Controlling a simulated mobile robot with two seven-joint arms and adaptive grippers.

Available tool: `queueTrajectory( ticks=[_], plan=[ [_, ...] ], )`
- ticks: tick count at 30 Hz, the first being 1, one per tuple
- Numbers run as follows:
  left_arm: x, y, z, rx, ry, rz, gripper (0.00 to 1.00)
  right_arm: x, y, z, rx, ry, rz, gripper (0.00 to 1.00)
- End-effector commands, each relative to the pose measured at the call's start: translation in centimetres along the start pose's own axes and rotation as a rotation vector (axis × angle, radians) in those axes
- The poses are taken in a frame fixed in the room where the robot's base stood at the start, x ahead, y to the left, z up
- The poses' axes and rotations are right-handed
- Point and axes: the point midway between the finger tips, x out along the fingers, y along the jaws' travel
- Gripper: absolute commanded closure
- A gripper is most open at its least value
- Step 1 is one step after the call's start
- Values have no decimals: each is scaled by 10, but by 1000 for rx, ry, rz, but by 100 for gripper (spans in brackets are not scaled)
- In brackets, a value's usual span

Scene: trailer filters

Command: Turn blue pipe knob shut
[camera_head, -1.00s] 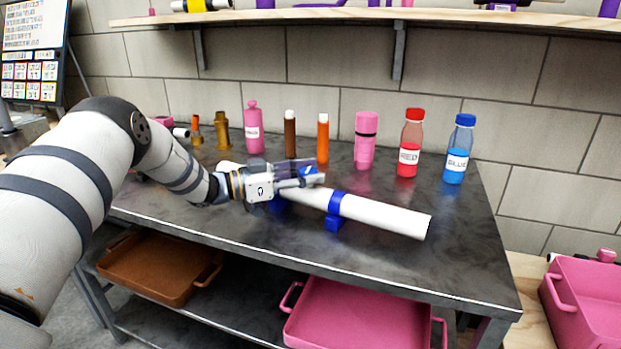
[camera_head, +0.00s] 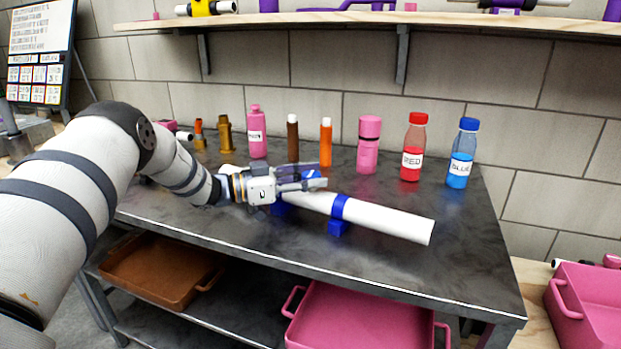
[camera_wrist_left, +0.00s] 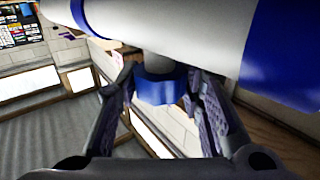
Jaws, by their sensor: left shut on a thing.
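A white pipe (camera_head: 390,218) with blue bands lies on blue supports on the dark table. It also crosses the top of the left wrist view (camera_wrist_left: 205,30). The blue knob (camera_wrist_left: 160,87) sits on a short stub of the pipe, between the two fingers of my left gripper (camera_wrist_left: 163,100). In the head view my left gripper (camera_head: 306,179) reaches in from the left over the pipe and is shut on the knob, which the fingers mostly hide there. My right gripper is not in view.
Pink (camera_head: 257,131), brown, orange, red (camera_head: 412,160) and blue (camera_head: 461,165) bottles stand along the back of the table (camera_head: 300,240). A brown tray (camera_head: 150,270) and a pink tray (camera_head: 360,325) lie below. The front of the tabletop is clear.

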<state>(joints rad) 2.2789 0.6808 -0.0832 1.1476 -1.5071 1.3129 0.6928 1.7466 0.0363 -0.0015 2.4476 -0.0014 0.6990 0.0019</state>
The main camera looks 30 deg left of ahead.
Motion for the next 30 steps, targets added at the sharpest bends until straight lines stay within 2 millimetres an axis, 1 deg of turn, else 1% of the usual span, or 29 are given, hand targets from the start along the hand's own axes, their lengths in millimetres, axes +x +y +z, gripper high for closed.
queueTrajectory(
  ticks=[12,13,14,15,25,26,28,29,30],
  plan=[
    [0,0,-2,2,4,0,93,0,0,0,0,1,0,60],
    [0,0,-2,2,4,0,61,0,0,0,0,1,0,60],
    [0,0,-2,2,4,0,54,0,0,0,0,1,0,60],
    [0,0,-2,2,4,0,45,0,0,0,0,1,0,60],
    [-2,0,-1,1,2,-1,44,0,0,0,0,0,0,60],
    [-6,-1,-1,0,2,-2,44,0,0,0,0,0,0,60],
    [-18,-1,-2,1,3,-4,44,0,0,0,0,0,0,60],
    [-25,-1,-1,0,3,-4,44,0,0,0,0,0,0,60],
    [-36,-1,-1,-1,3,-4,44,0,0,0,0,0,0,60]
  ],
)
